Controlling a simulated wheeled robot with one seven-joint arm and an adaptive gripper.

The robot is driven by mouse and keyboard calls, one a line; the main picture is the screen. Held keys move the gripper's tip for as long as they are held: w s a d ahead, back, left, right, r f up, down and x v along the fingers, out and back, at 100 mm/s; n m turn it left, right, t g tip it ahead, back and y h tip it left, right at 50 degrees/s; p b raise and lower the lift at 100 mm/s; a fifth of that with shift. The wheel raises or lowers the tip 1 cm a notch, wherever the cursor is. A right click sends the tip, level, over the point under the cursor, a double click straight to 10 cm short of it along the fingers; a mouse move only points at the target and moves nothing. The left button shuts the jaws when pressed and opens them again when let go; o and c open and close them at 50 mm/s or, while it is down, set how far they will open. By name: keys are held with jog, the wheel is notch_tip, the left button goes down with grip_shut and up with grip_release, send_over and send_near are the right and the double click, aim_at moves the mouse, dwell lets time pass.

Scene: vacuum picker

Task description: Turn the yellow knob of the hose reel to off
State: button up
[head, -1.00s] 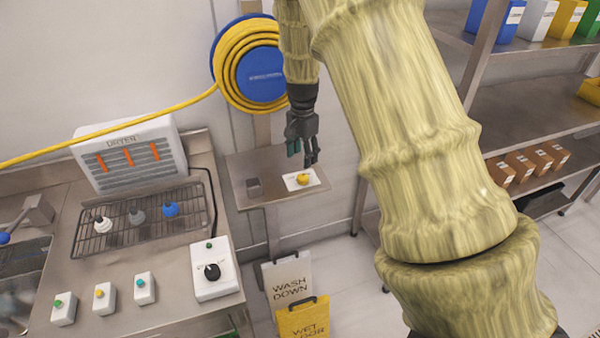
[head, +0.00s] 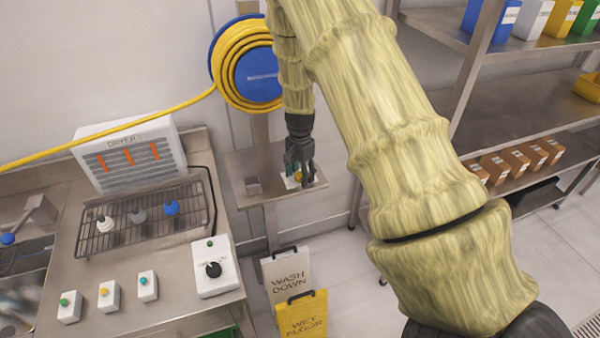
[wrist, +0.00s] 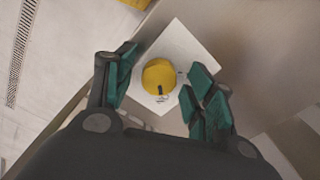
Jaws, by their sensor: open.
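The yellow knob (wrist: 158,77) sits on a white plate (wrist: 180,45) on a small steel shelf (head: 240,163) below the hose reel (head: 247,68). In the wrist view it has a dark mark on its lower side, with small unreadable lettering below it on the plate. My gripper (wrist: 155,88) is open, its green-padded fingers on either side of the knob, apart from it in that view. In the head view my gripper (head: 298,178) is over the plate and hides most of the knob. I cannot tell the exact height between the fingertips and the knob.
The dryer (head: 130,155), a wire rack and several button boxes stand on the left counter. Wash-down and wet-floor signs (head: 302,315) stand below. Shelving with boxes (head: 515,160) is at the right.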

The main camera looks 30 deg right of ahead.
jog(key=c, duration=1)
jog(key=shift+n, duration=0.4)
jog(key=n+b, duration=0.1)
jog(key=n, duration=0.1)
jog(key=shift+f+n, duration=0.1)
jog(key=shift+n, duration=0.2)
jog(key=n, duration=0.4)
jog(key=shift+n+b, duration=0.3)
jog(key=shift+b, duration=0.1)
jog(key=n, duration=0.4)
jog(key=shift+s+d, duration=0.1)
jog(key=shift+n+b, duration=0.35)
jog(key=shift+n, duration=1.65)
